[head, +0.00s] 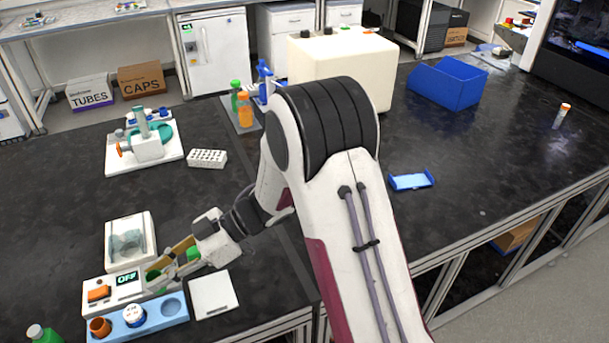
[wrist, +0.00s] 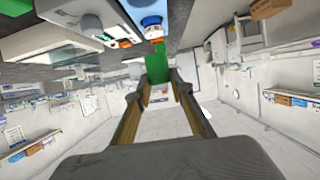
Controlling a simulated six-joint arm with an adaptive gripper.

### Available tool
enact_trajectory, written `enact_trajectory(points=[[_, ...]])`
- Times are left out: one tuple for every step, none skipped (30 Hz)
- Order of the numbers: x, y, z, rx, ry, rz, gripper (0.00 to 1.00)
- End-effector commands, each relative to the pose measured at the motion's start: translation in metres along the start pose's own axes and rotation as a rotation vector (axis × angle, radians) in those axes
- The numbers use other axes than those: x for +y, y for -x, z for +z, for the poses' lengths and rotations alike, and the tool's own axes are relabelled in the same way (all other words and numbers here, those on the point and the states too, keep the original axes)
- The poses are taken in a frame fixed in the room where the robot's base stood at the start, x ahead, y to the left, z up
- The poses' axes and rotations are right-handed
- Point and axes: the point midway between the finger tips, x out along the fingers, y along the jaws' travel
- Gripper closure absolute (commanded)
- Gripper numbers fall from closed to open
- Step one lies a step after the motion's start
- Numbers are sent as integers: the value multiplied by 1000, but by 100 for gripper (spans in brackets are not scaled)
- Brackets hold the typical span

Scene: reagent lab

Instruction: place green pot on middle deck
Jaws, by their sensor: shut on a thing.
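My gripper (head: 168,271) is at the left front of the dark bench, above the area between a white device and a blue holder. It is shut on the green pot, which shows green between the fingers (head: 193,253) and is partly hidden by them. In the wrist view the green pot (wrist: 158,68) sits between the fingertips (wrist: 160,85), with a pale label towards me. I cannot tell from the frames which surface is the middle deck. The blue holder (head: 182,319) holds an orange pot (head: 100,327) and a white pot with a blue mark (head: 134,315); its right recess is empty.
A white device with a lit display (head: 127,277) stands close beside my gripper, with a clear-lidded white box (head: 140,226) behind. A white plate (head: 213,294) lies to the right. A white tube rack (head: 207,158) stands farther back.

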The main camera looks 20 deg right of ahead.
Motion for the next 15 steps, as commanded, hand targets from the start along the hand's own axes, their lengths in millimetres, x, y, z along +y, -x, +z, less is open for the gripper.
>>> enact_trajectory(points=[[0,0,0,0,0,0,93],[0,0,0,0,-1,1,93],[1,1,0,0,-1,2,93],[1,2,1,0,-2,4,93],[2,3,1,0,-3,7,93],[3,5,2,0,-5,11,93],[4,7,3,0,-6,15,93],[5,9,4,0,-9,20,93],[7,13,6,0,-12,28,93],[9,16,7,0,-15,34,93],[11,19,8,0,-18,42,93],[14,24,11,0,-24,53,93],[16,29,13,0,-28,63,93],[18,33,15,0,-33,72,93],[22,40,18,0,-39,87,93]])
